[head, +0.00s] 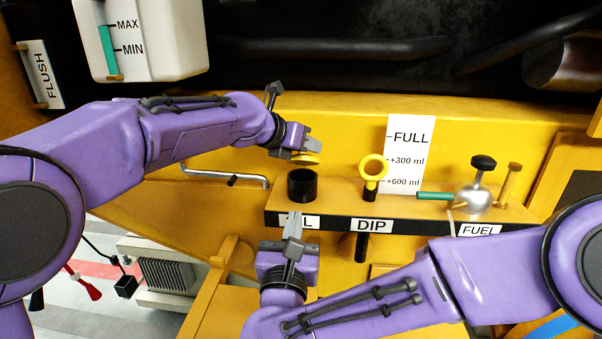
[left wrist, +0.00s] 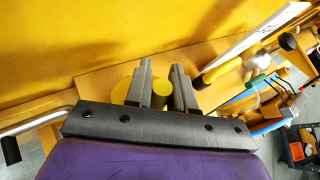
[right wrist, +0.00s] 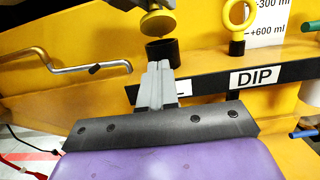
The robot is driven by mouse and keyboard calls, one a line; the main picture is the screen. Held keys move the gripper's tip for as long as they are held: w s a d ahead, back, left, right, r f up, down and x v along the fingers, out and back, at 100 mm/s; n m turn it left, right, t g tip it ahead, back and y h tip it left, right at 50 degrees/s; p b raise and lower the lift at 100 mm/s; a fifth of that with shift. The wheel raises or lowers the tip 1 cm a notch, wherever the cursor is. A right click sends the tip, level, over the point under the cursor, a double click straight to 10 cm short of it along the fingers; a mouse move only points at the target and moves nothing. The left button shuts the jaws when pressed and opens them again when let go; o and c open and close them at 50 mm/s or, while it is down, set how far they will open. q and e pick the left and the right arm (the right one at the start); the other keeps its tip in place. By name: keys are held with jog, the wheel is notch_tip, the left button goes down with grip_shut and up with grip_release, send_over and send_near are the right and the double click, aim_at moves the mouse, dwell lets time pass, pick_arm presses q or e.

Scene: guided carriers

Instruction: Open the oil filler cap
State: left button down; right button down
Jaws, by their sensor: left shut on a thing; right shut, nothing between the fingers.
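The yellow oil filler cap (head: 305,158) is in the fingers of my left gripper (head: 300,147). It is off the black filler neck (head: 302,187) and hangs just above it, with a visible gap. The right wrist view shows the cap (right wrist: 157,24) above the open black neck (right wrist: 163,54). In the left wrist view the cap's yellow grip (left wrist: 160,88) is between the two fingers. My right gripper (head: 292,222) is shut and empty, in front of the shelf edge below the neck, and partly covers the OIL label (head: 312,221).
On the same yellow shelf (head: 335,186) stand the yellow dipstick ring (head: 373,165) by the DIP label and a silver fuel part (head: 473,199) with a green handle. A bent metal crank (head: 225,176) is at left. A white tank (head: 160,40) hangs at upper left.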

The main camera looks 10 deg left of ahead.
pick_arm(q)
jog(key=shift+f, duration=0.1)
pick_arm(e)
send_near(303, 161)
jog(key=w+f, duration=0.2)
jog(key=w, duration=0.1)
jog(key=shift+f, duration=0.25)
jog(key=w+r, duration=0.2)
jog(key=shift+w+r, duration=0.15)
jog(key=shift+r, duration=0.2)
jog(key=shift+w+r, duration=0.25)
jog(key=shift+r, duration=0.05)
jog(key=shift+w+r, duration=0.1)
jog(key=shift+r, duration=0.1)
pick_arm(q)
jog(key=c, duration=1.1)
grip_release()
jog(key=shift+o, duration=0.2)
